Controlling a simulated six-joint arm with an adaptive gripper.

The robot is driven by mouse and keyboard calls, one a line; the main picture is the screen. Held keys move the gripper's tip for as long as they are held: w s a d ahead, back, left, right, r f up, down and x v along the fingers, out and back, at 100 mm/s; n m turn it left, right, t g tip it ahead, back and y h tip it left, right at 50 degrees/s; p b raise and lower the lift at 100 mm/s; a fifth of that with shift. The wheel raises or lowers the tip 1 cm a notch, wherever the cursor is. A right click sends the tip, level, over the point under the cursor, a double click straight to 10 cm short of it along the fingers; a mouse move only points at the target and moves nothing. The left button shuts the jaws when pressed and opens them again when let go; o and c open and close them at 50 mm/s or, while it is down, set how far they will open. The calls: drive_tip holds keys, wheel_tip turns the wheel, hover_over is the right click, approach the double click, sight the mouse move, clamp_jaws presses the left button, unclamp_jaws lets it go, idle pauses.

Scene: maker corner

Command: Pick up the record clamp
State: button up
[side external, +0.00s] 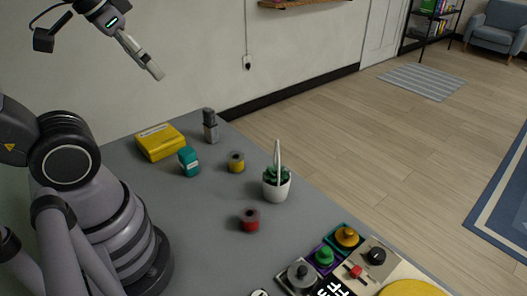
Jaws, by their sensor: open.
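No single object is clearly the record clamp in this view. The closest in shape are knob-like pieces on square bases at the table's lower right: a grey one (300,275), a green one (324,255), an orange one (347,236) and a black one (376,256). My gripper (153,71) is at the upper left, high above the grey table (190,235) and well apart from these pieces. It points down to the right. It is open, with nothing seen between its fingers, though the gap is hard to make out from this side.
A yellow box (160,142), teal container (189,162), grey-black upright item (210,127), yellow spool (236,162), red spool (250,220) and potted plant with a white stick (276,190) stand on the table. A yellow disc (408,289) is at the bottom edge. The left-centre tabletop is clear.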

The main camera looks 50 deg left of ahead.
drive_tip(key=w+d+f+t+h, duration=0.1)
drive_tip(key=w+d+f, duration=0.65)
drive_tip(key=w, duration=0.25)
drive_tip(key=w+d+f+t+h, duration=0.1)
drive_tip(key=w+d+f+h, duration=0.1)
drive_tip(key=w+d+f, duration=0.55)
drive_tip(key=m+t+y, duration=0.1)
drive_tip(key=t, duration=0.3)
approach(347, 231)
wheel_tip(347, 231, up, 4)
drive_tip(key=s+a, duration=0.1)
drive_tip(key=a, duration=0.1)
drive_tip(key=s+f+m+t+h, duration=0.1)
drive_tip(key=s+f+m, duration=0.1)
drive_tip(key=s+f, duration=0.1)
drive_tip(key=shift+s+f, duration=0.2)
drive_tip(key=shift+s, duration=0.05)
drive_tip(key=x, duration=1.3)
drive_tip(key=shift+w+d, duration=0.3)
clamp_jaws()
